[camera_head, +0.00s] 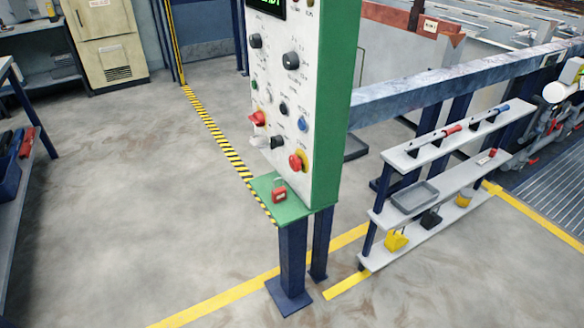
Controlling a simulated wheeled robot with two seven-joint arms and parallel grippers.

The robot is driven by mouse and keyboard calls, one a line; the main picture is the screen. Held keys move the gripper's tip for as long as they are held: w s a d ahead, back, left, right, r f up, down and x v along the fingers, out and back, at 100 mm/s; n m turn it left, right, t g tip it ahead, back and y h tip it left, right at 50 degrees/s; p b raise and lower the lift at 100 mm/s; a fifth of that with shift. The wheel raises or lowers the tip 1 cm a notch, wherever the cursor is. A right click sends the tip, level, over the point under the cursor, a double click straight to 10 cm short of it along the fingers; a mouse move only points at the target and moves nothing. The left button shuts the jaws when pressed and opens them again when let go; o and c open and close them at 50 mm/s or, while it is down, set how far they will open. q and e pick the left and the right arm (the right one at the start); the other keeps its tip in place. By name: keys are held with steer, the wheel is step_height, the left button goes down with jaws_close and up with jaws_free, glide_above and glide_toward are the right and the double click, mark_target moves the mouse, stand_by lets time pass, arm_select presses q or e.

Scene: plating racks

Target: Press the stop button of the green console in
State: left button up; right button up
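The green console (331,125) stands on dark blue legs near the middle, with a white front panel facing left. A red mushroom-shaped button (296,162) on a yellow backing sits low at the panel's right. A second red control (258,118) sits higher at the panel's left edge. Labels are too small to read, so I cannot tell which is the stop button. A blue button (302,123) and several black knobs also show on the panel. The top of the console is cut off. Neither of my grippers is in view.
A red padlock (279,194) lies on the console's green ledge (294,209). A grey shelf rack (412,203) with tools stands to the right, before a blue-grey rail (440,88). A workbench edge (22,195) is at the left. Floor left of the console is clear.

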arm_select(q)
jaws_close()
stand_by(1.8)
